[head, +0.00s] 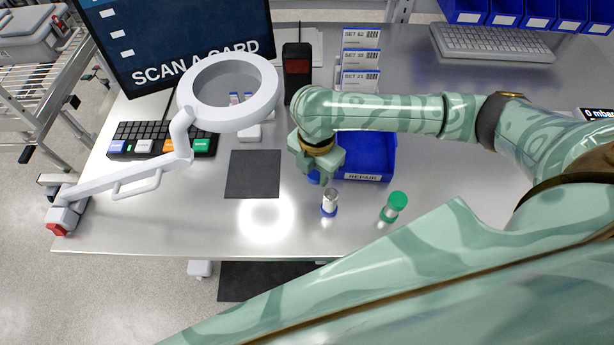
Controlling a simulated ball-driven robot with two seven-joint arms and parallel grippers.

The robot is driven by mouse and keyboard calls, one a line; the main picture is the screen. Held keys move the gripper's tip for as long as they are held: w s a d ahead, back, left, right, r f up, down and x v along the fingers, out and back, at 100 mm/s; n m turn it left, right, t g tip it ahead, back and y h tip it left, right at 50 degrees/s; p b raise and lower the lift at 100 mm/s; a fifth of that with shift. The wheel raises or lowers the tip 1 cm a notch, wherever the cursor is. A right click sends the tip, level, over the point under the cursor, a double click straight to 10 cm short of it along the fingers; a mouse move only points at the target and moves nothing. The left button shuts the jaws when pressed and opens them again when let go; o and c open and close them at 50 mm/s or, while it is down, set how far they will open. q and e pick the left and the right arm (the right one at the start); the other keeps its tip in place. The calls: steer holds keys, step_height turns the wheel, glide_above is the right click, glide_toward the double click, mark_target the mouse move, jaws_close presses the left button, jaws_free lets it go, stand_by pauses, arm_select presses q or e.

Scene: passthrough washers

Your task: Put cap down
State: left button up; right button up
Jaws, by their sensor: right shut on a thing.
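My right gripper (319,167) reaches in from the right and is shut just at the left side of the blue repair tray, pointing down. It is shut on the cap, which the fingers almost fully hide. A bit of blue shows under the fingers; I cannot tell whether it is cap or tray. A small silver cylinder with a blue base (329,203) stands upright on the table, in front of the gripper and apart from it. My left gripper is not in view.
The blue tray labelled REPAIR (368,155) lies partly under my right arm. A dark mat (253,174) lies left of the gripper. A ring lamp (229,92) on a white arm stands over the left side. A keyboard (160,139) and card holders (360,60) are further back.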

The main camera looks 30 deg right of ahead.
steer(key=w+f, duration=0.1)
steer(key=w+f+b, duration=0.1)
steer(key=f, duration=0.1)
steer(key=w+f+b, duration=0.1)
steer(key=f, duration=0.1)
steer(key=shift+w+d, duration=0.15)
steer(key=shift+w, duration=0.2)
steer(key=f, duration=0.1)
steer(key=f+b, duration=0.1)
steer(key=f, duration=0.1)
steer(key=shift+w+f, duration=0.2)
steer(key=shift+f, duration=0.05)
steer(key=shift+d, duration=0.1)
steer(key=o, duration=1.1)
step_height(320, 180, up, 12)
steer(key=p, duration=0.4)
steer(key=shift+r, duration=0.1)
